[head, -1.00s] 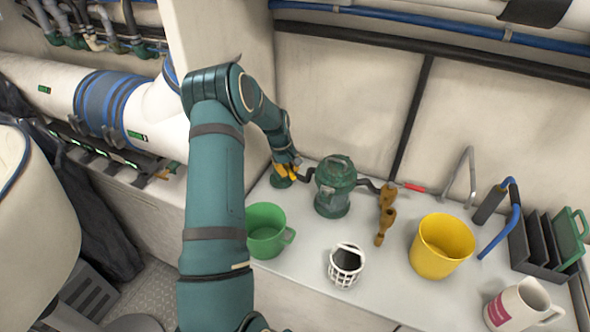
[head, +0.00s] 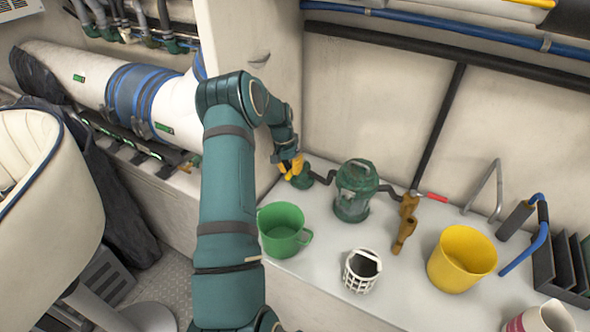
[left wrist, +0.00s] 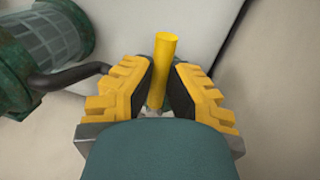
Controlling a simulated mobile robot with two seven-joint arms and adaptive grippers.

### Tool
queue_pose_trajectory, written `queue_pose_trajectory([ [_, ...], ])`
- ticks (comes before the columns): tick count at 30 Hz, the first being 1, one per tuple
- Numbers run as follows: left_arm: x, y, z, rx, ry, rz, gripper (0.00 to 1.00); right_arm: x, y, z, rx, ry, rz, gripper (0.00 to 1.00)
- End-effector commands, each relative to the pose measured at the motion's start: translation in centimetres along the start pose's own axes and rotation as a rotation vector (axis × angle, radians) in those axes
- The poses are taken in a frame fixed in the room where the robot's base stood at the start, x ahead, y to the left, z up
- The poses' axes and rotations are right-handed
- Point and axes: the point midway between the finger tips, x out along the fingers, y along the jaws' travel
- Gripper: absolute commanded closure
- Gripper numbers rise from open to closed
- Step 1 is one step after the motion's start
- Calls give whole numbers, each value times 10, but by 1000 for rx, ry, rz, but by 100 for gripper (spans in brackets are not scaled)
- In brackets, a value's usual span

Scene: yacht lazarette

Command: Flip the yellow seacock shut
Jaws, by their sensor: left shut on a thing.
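The yellow seacock handle (left wrist: 164,62) is a plain yellow bar between the two yellow-and-black fingers of my left gripper (left wrist: 161,92). The left gripper is shut on it. In the head view, my left gripper (head: 291,167) is at the back left of the white shelf, just left of the seacock's green body (head: 304,179). There the handle is hard to tell from the yellow fingers. A dark pipe joins the seacock to the green strainer (head: 354,192) on its right. My right gripper is not in view.
A green mug (head: 283,231), a white basket (head: 361,272) and a yellow bucket (head: 462,260) stand on the white shelf (head: 320,285). A bronze valve (head: 404,232) with a red handle (head: 435,197) is right of the strainer. A wall panel (head: 248,60) rises close behind my left arm.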

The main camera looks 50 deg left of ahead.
Motion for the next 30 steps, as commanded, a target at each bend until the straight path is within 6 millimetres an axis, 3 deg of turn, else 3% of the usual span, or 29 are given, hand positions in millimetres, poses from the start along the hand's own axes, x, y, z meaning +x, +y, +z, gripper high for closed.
queue_pose_trajectory([
  [19,4,-5,3,51,-23,2,100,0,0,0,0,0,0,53],
  [20,4,-5,3,51,-22,2,78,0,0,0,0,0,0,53],
  [22,4,-5,3,51,-21,2,53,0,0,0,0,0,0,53],
  [30,1,-4,1,51,-14,0,52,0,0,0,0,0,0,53],
])
